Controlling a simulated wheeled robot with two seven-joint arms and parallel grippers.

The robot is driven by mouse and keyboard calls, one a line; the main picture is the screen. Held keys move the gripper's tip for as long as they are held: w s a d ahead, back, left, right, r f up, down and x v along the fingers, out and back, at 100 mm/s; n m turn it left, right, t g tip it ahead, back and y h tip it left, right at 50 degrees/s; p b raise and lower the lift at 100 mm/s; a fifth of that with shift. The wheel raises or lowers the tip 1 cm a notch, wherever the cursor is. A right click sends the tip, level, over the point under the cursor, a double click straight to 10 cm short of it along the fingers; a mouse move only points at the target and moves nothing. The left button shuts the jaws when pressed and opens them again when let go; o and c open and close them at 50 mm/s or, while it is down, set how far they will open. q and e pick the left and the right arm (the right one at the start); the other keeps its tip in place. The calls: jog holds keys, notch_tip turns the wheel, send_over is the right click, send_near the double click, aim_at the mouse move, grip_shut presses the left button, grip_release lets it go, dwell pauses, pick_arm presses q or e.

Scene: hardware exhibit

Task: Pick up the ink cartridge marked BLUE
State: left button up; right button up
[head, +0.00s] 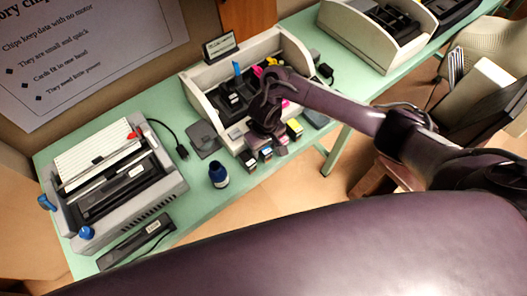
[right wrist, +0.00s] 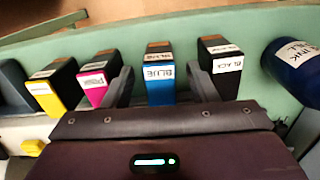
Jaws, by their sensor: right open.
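The ink cartridge marked BLUE (right wrist: 161,85) stands on the green table in the right wrist view, a blue block with a dark top and a white label. It also shows in the head view (head: 266,154), partly below my right gripper. My right gripper (head: 264,138) is open above the cartridge row. In the right wrist view, its two fingers (right wrist: 161,84) are on either side of the BLUE cartridge, with visible gaps; I cannot tell how far down they reach. My left gripper is in neither view.
The BLACK cartridge (right wrist: 222,68) stands close right of the right finger, and a magenta cartridge (right wrist: 92,82) close left of the other. A yellow cartridge (right wrist: 53,87) and a blue ink bottle (right wrist: 292,62) stand farther out. An open printer (head: 205,88) is behind the row.

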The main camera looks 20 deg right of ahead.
jog(key=shift+s, duration=0.1)
jog(key=c, duration=0.9)
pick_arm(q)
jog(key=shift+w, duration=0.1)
pick_arm(e)
jog(key=shift+c, duration=0.7)
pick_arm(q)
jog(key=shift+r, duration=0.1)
pick_arm(e)
jog(key=shift+r, duration=0.15)
